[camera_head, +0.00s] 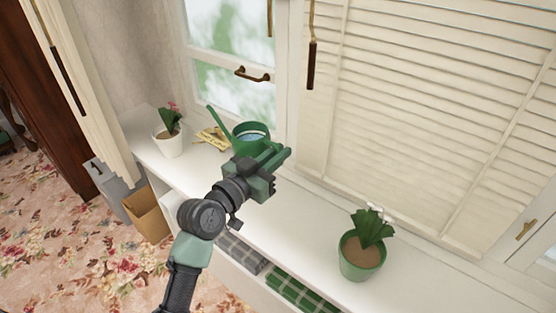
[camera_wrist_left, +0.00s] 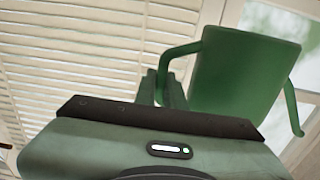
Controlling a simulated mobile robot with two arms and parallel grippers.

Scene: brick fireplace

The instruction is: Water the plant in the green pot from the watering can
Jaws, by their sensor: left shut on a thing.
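The green watering can (camera_head: 237,131) is over the white window sill at the back, its spout pointing left and bluish water showing inside. In the left wrist view the can (camera_wrist_left: 245,75) fills the upper right, with its handle toward my fingers. My left gripper (camera_head: 277,156) is shut on the can's handle, at the can's near right side. I cannot tell whether the can touches the sill. The green pot (camera_head: 361,262) stands on the sill at right, apart from the can, holding brown soil and a leafy plant (camera_head: 373,228) with white flowers. My right gripper is not in view.
A white pot (camera_head: 168,142) with a pink-flowered plant stands at the sill's left end. Small yellowish packets (camera_head: 211,138) lie beside the can. Window and shutters (camera_head: 420,100) rise behind. The sill (camera_head: 310,215) between can and green pot is clear.

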